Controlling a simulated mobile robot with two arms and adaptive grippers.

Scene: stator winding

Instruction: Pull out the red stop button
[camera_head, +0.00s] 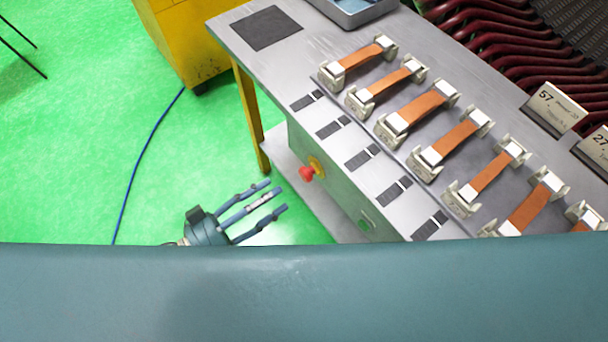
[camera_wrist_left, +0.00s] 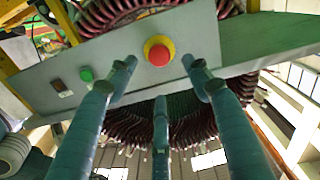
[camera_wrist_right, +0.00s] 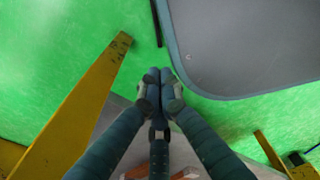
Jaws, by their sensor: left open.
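The red stop button (camera_head: 307,174) sits on a yellow ring on the grey front panel of the workbench. In the left wrist view the button (camera_wrist_left: 159,52) is near the top middle, between the spread tips of two fingers. My left gripper (camera_head: 272,196) is open and empty, in front of the panel and a little left of and below the button in the head view. A gap shows between its fingertips and the button. My right gripper is outside the head view. In the right wrist view its fingertips (camera_wrist_right: 160,80) are together, with nothing visible between them.
A green button (camera_wrist_left: 86,75) and a dark switch (camera_wrist_left: 62,87) are on the same panel. The bench top (camera_head: 300,45) carries a row of copper-coloured straps in metal clips (camera_head: 420,105). A yellow bench leg (camera_head: 250,115) stands left of the panel. Green floor is open at the left.

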